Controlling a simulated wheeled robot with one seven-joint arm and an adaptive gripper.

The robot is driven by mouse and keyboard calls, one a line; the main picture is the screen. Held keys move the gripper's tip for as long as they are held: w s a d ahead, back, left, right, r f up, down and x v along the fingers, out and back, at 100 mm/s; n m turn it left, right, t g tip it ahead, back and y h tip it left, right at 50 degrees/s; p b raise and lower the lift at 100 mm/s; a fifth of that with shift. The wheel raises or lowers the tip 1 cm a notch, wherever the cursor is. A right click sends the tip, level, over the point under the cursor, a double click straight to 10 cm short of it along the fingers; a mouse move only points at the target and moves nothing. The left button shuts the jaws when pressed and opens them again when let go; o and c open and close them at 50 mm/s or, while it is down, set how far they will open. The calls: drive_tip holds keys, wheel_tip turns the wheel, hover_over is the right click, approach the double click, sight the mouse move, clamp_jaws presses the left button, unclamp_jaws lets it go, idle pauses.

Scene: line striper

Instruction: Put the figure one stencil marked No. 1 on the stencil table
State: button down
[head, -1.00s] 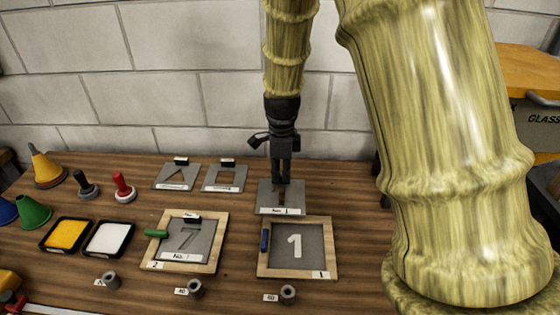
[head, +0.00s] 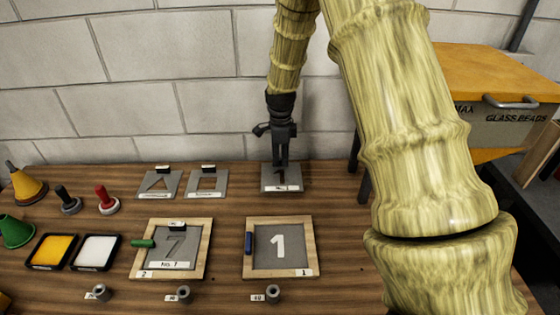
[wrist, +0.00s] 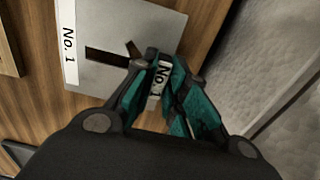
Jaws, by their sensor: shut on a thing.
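The figure one stencil (head: 270,185) is a grey plate with a white "No. 1" label, at the back of the wooden bench. In the wrist view its plate (wrist: 100,28) shows a dark slot-like cut-out and the label at its left edge. My gripper (head: 281,163) is above the plate. Its teal-padded fingers (wrist: 165,98) are shut on the stencil's raised tab, which also carries a "No. 1" label. I cannot tell whether the plate touches the bench or hangs just above it. No surface in view is clearly marked as the stencil table.
A wooden frame with a white 1 (head: 248,268) lies in front of the stencil; a second frame (head: 207,262) holds a 7 stencil. Two shape stencils (head: 145,190) (head: 193,192) lie left. Paint trays, cones and stamps are further left. The block wall (head: 140,110) is close behind; a glass beads cabinet (head: 500,125) stands right.

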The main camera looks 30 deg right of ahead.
wheel_tip(320, 180, down, 2)
drive_tip(key=shift+w+d+f+p, duration=0.1)
drive_tip(key=shift+w+f+p, duration=0.05)
drive_tip(key=shift+f+p, duration=0.15)
drive_tip(key=shift+r, duration=0.1)
drive_tip(key=c, duration=1.4)
unclamp_jaws()
drive_tip(key=shift+c, duration=0.2)
wheel_tip(320, 180, up, 12)
drive_tip(key=b, duration=0.3)
drive_tip(key=shift+r, duration=0.1)
